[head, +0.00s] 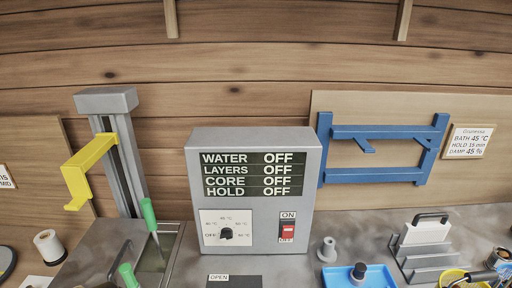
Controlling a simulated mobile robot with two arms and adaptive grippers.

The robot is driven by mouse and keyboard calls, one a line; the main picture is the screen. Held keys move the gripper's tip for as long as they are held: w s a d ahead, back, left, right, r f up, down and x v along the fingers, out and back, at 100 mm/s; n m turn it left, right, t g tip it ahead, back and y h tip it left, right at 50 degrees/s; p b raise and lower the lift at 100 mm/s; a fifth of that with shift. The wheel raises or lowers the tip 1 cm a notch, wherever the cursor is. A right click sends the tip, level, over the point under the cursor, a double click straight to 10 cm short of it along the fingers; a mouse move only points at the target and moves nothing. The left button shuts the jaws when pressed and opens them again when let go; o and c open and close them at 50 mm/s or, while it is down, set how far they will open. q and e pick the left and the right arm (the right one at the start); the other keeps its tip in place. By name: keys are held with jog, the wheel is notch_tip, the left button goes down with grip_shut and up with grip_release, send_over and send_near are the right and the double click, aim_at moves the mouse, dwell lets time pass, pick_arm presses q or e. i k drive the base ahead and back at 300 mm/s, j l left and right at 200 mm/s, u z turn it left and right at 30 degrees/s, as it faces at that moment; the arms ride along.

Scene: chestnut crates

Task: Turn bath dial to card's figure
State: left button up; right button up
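The bath dial (226,233) is a small black knob on a white plate, low on the left of the grey control box (197,165). The plate has OFF at the left and temperature marks around the knob, with a mark that looks like 45 °C at the top. The knob's pointer is too small to read. The box's display (253,174) shows WATER, LAYERS, CORE and HOLD, all OFF. The card (468,141) on the wall at the right reads BATH 45 °C, HOLD 15 min, DAMP 45 %. Neither gripper is seen in the head view.
A red switch (287,233) marked ON and OFF sits right of the dial. Green-handled tools (148,214) stand at the left, below a yellow bracket (88,165) on a grey post. A blue tray (340,277) and grey rack (430,258) are at the right.

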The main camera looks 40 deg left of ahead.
aim_at(226, 233)
jog(key=u, duration=1.6)
jog(key=k+l, duration=0.7)
jog(key=l, duration=0.15)
jog(key=i, duration=0.5)
